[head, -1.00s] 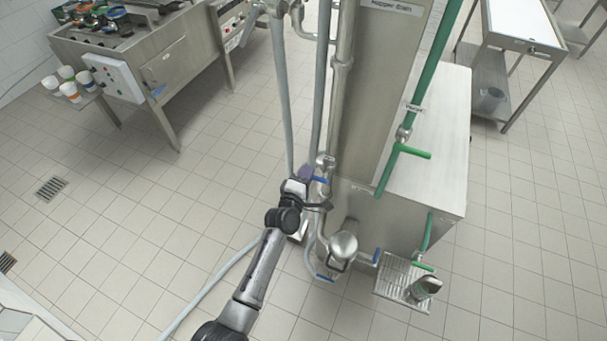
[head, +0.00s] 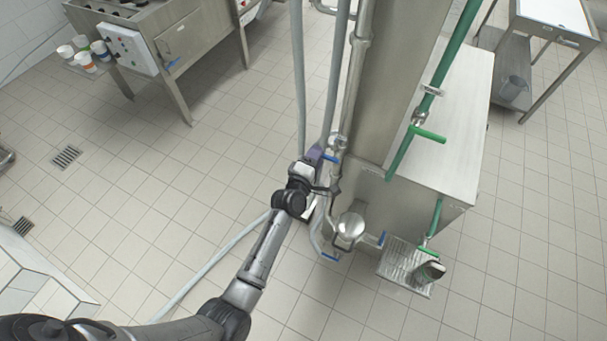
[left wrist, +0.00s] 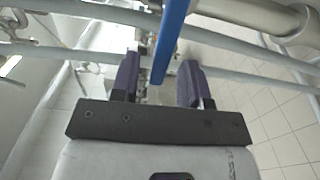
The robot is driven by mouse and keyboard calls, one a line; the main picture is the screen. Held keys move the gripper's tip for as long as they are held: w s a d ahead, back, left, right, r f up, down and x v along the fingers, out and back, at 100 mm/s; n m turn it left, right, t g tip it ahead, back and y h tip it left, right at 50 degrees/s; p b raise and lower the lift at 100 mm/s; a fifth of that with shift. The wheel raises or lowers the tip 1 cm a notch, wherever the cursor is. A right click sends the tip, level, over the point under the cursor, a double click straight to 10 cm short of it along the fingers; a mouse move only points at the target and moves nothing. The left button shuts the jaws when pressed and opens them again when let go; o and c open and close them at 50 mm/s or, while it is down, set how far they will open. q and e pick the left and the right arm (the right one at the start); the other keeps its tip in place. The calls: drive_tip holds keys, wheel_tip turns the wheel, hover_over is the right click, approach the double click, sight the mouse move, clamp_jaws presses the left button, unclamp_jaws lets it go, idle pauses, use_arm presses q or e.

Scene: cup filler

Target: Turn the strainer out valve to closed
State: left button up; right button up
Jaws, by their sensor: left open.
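My left gripper (head: 317,154) is at the pipework left of the steel column, beside a blue valve handle (head: 330,158). In the left wrist view, my left gripper (left wrist: 158,80) is open, its two purple-grey fingers apart. The blue handle (left wrist: 171,40) reaches down into the view between the fingers, with gaps visible on both sides. No readable label shows which valve this is. A rounded steel vessel (head: 350,228), possibly the strainer, sits lower on the pipe. Blue handles show below it (head: 330,257) and to its right (head: 382,238). My right gripper is not in view.
Vertical hoses (head: 299,80) and pipes run close to the gripper. Green pipes with a green handle (head: 427,133) are on the column's right. A drip grate (head: 402,268) holds a dark cup-like object (head: 429,272). The tiled floor to the left is mostly open.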

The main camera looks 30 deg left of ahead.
use_arm(q)
drive_tip(key=s, duration=1.2)
drive_tip(key=shift+d, duration=0.3)
drive_tip(key=shift+s, duration=0.1)
